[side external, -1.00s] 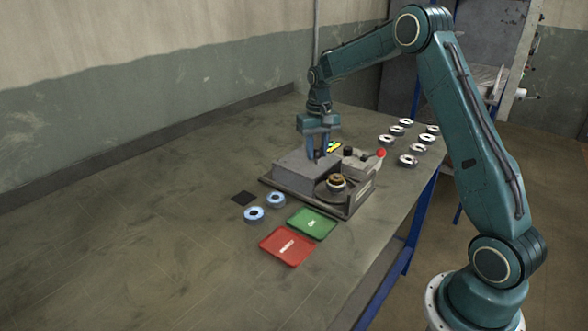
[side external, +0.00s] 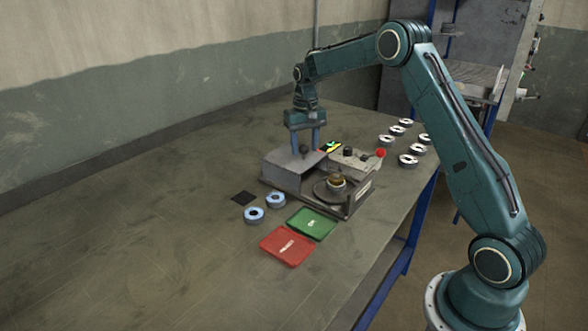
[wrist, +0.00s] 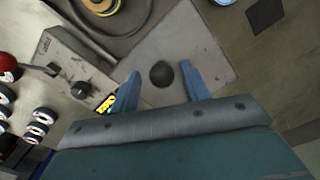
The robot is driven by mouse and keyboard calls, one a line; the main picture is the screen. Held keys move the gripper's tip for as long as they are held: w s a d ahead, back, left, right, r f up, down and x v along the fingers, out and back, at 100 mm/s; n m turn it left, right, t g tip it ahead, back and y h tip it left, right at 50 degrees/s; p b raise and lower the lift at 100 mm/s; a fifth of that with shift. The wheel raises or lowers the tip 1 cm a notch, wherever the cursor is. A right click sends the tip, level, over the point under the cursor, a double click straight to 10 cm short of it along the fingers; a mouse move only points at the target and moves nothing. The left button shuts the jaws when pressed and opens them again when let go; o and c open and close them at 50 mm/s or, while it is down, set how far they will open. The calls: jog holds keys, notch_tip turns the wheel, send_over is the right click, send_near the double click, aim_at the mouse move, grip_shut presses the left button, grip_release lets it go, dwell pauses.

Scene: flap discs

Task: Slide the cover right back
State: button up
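The cover (side external: 287,166) is a grey plate or box top with a round black knob (side external: 303,150), at the left end of the machine (side external: 340,207). The turntable (side external: 322,190) beside it is exposed, with a brownish disc (side external: 337,182) on it. My gripper (side external: 305,152) is open over the knob. In the wrist view the knob (wrist: 161,74) shows between the two blue fingers (wrist: 160,72), with a gap on each side. The cover plate (wrist: 190,45) lies below them. How far the fingertips stand above the plate is hard to tell.
Two blue discs (side external: 254,214), a dark square (side external: 243,198), a green tray (side external: 312,223) and a red tray (side external: 287,246) lie in front. The table's left is clear.

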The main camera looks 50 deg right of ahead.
dwell(0.3)
jog(key=shift+r, duration=3.95)
jog(key=shift+a, duration=0.1)
jog(key=shift+s+a+r, duration=0.3)
jog(key=shift+r, duration=0.15)
jog(key=s+a+r+n+t, duration=0.3)
jog(key=s+a+r, duration=0.8)
jog(key=s+a, duration=0.3)
jog(key=s+a+f+n+t, duration=0.1)
jog(key=s+a+f, duration=0.1)
jog(key=s, duration=0.8)
jog(key=s+a+f+n+t, duration=0.1)
jog(key=s+a+f+n, duration=0.1)
jog(key=s, duration=0.7)
jog(key=shift+s+a+f+t, duration=0.3)
jog(key=shift+s+a+f, duration=0.1)
jog(key=shift+a+f, duration=0.3)
